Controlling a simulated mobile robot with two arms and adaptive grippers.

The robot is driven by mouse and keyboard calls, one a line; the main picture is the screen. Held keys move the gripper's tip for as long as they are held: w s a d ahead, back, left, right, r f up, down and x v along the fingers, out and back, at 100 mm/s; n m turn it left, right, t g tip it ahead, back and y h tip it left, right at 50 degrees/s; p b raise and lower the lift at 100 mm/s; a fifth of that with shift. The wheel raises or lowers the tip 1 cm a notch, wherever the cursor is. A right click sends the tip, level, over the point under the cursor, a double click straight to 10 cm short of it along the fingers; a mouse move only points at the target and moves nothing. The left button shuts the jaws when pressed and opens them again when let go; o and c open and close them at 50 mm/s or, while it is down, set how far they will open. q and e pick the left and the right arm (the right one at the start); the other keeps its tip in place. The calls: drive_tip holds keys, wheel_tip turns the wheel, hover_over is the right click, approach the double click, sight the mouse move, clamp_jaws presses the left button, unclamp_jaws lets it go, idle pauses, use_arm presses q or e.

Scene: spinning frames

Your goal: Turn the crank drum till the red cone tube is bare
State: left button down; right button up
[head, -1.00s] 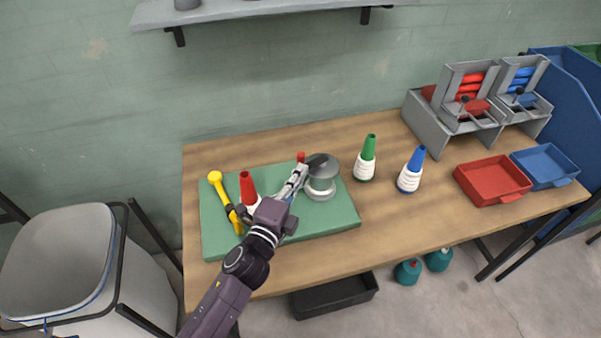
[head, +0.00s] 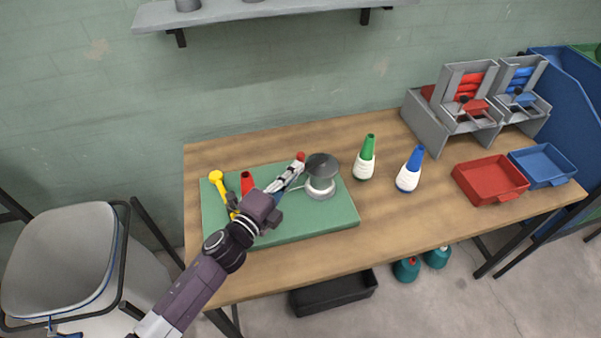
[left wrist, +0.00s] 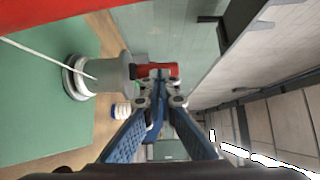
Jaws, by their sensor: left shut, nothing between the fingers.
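The crank drum (head: 321,168) is a grey cylinder with a pale lower part, standing on the green mat (head: 290,228). A red knob (head: 301,156) shows at its left side. My left gripper (head: 298,165) is shut and empty, its tips close to the red knob; I cannot tell whether they touch. In the left wrist view the shut blue fingers (left wrist: 160,90) point at a red piece (left wrist: 165,70) beside the grey drum (left wrist: 112,72). A white thread (left wrist: 45,55) runs to the drum. The red cone tube (head: 247,181) has its lower part hidden behind my arm.
A yellow-handled tool (head: 216,178) lies at the mat's left. A green cone (head: 366,152) and a blue cone (head: 411,165), both wound in white, stand right of the drum. Red (head: 490,181) and blue (head: 543,167) trays stand farther right. The front middle of the table is clear.

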use_arm(q)
drive_tip(key=shift+w+a+m+g+h, duration=0.15)
drive_tip(key=shift+w+a+m+h, duration=0.1)
drive_tip(key=shift+w+a, duration=0.4)
drive_tip(key=shift+w+a+m+g+h, duration=0.15)
drive_tip(key=shift+w+a+h, duration=0.2)
drive_tip(key=shift+w, duration=0.35)
drive_tip(key=shift+w+a, duration=0.1)
